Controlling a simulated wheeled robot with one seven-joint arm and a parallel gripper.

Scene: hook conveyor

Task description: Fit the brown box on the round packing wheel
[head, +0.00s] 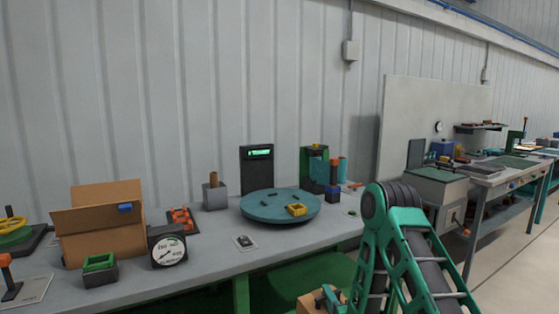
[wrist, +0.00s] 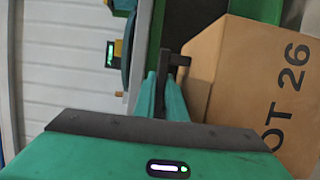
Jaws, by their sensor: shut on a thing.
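The brown box (wrist: 262,75) fills the right of the wrist view, with dark lettering ending in "OT 26" on its side. In the head view part of the box (head: 309,303) shows at the bottom edge, below the table's front. My gripper (wrist: 168,82) is shut on the box at its near edge, by a dark piece there; the exact contact is partly hidden. My gripper also shows in the head view (head: 329,297), beside the box. The round packing wheel (head: 262,208) is a flat teal disc on the table, above and left of my gripper.
A yellow block (head: 296,209) and small dark pieces lie on the wheel. Behind it stand a black display unit (head: 257,170) and green and teal containers (head: 314,165). An open carton (head: 105,241) and a dial gauge (head: 168,250) stand at left. The table's front edge lies above my gripper.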

